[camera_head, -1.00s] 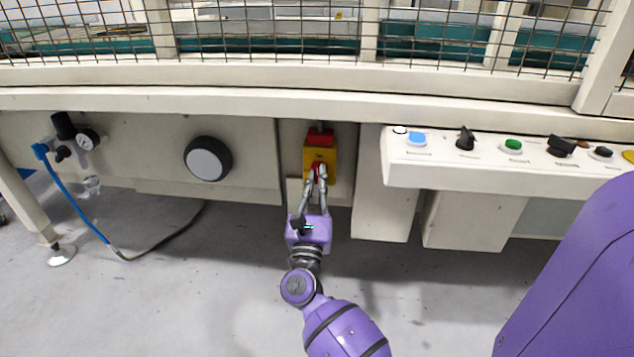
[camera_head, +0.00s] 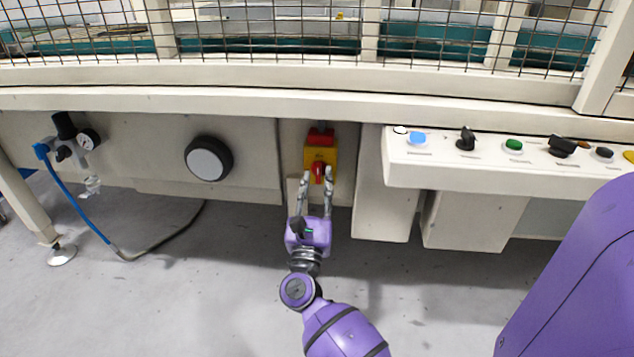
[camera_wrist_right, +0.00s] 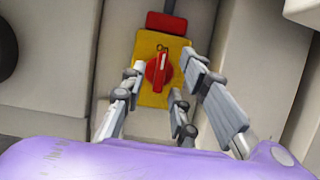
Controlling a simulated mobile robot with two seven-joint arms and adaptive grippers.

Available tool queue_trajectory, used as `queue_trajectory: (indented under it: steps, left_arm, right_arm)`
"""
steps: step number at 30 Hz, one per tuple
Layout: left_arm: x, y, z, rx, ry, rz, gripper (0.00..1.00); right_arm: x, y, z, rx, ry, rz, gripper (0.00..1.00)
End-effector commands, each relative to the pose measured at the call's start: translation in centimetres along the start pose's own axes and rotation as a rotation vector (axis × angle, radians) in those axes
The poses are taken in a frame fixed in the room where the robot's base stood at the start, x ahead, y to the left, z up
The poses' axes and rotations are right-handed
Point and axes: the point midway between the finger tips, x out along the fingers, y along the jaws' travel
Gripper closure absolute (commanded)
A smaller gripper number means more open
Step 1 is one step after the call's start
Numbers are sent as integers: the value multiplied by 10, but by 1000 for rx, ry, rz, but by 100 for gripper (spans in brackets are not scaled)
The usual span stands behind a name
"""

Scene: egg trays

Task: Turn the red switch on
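The red switch (camera_head: 318,171) is a rotary knob on a yellow box with a red block at its top, mounted on the machine's front panel. In the right wrist view the red knob (camera_wrist_right: 158,72) stands nearly upright, tilted slightly, on the yellow plate (camera_wrist_right: 150,98). My right gripper (camera_head: 316,178) is open just below and in front of the knob. In the right wrist view its fingers (camera_wrist_right: 166,84) are spread to either side of the knob, with gaps on both sides. My left gripper is not in view.
A white control panel (camera_head: 480,176) with several buttons and knobs juts out at the right. A round black-and-white dial (camera_head: 208,159) is on the panel to the left. A gauge with a blue hose (camera_head: 72,198) is at far left. The floor below is clear.

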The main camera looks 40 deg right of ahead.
Motion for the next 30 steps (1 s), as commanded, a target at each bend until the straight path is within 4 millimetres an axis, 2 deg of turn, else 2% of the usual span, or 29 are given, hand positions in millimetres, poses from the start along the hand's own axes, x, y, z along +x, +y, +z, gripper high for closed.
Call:
queue_trajectory:
  steps: [6, 12, 17, 30]
  left_arm:
    - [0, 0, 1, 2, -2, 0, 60]
    - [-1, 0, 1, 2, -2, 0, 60]
    - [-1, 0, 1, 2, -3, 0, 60]
    - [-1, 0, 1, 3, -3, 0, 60]
  right_arm:
    - [-38, 0, -2, 0, 5, 1, 72]
    - [-63, 0, 0, 1, 3, 1, 72]
    - [-69, 0, 0, 1, 0, 0, 72]
    - [-69, 0, 0, 1, 1, 0, 72]
